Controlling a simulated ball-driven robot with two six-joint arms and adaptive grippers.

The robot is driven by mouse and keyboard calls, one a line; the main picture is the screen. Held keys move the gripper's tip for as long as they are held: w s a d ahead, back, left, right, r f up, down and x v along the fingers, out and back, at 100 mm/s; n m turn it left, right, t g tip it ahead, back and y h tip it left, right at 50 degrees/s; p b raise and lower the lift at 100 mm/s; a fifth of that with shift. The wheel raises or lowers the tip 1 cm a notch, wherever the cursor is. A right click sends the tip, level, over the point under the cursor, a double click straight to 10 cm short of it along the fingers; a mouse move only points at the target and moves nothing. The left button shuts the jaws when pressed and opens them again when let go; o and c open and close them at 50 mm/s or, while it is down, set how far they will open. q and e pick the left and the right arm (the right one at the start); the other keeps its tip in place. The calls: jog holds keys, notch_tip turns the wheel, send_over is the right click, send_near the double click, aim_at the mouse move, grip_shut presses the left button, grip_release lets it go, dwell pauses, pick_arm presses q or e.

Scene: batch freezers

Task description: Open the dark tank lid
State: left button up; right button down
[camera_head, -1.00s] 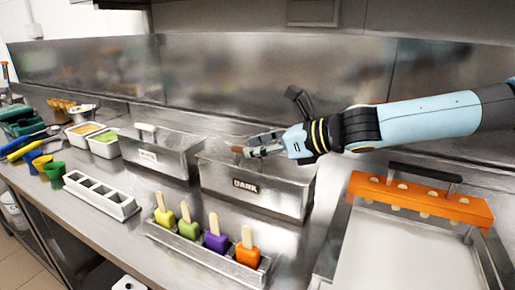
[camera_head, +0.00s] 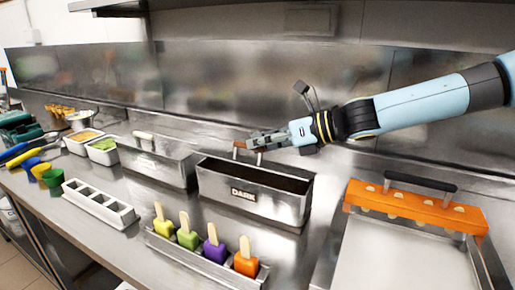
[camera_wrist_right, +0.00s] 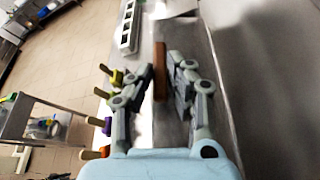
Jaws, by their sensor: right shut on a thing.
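The dark tank (camera_head: 255,203) is a steel box labelled DARK in the middle of the counter in the head view. Its top is open and its dark interior shows. My right gripper (camera_head: 256,142) is above the tank's back edge, shut on the reddish-brown handle (camera_head: 239,145) of the lid. In the right wrist view the handle (camera_wrist_right: 160,70) is a brown bar between the fingers (camera_wrist_right: 152,82). The lid's plate is hard to make out against the steel behind the tank, so I cannot tell its exact tilt. My left gripper is not in view.
Another steel tank (camera_head: 160,164) with a pale lid handle stands to the left. In front are a rack (camera_head: 185,254) of coloured popsicles and a white mould (camera_head: 100,204). An orange holder with a dark handle (camera_head: 415,207) lies at the right. A steel wall (camera_head: 260,85) rises behind.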

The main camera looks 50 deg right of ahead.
jog(key=shift+w+d+r+m+y, duration=0.2)
jog(key=shift+d+r+m+y, duration=0.15)
jog(key=shift+d+m, duration=0.2)
jog(key=shift+w+d+r+m+y, duration=0.2)
jog(key=shift+d+m+y, duration=0.2)
jog(key=shift+d, duration=0.2)
jog(key=shift+w+d+r+m+y+b, duration=0.15)
jog(key=shift+d+m+y+b, duration=0.15)
jog(key=shift+d+m+b, duration=0.25)
jog(key=shift+w+d+r+m+y+b, duration=0.15)
jog(key=shift+d+m+y+b, duration=0.15)
jog(key=shift+d+m, duration=0.25)
jog(key=shift+w+d+f+m+t+y+b, duration=0.1)
jog(key=shift+w+d+m+y+b, duration=0.2)
jog(key=shift+d+m+b, duration=0.6)
jog(key=shift+w+d+f+m+t+y+b, duration=0.15)
jog(key=shift+d+m+y+b, duration=0.35)
jog(key=shift+d+b, duration=0.7)
jog(key=shift+w+d+f+m+t+y+b, duration=0.1)
jog(key=shift+w+d+m+y+b, duration=0.2)
jog(key=shift+d+m+b, duration=0.75)
jog(key=shift+a+n+b, duration=0.2)
jog(key=shift+n+b, duration=0.1)
jog(key=shift+b, duration=0.05)
jog(key=shift+f, duration=0.1)
jog(key=c, duration=1.3)
grip_release()
jog(key=shift+w, duration=0.1)
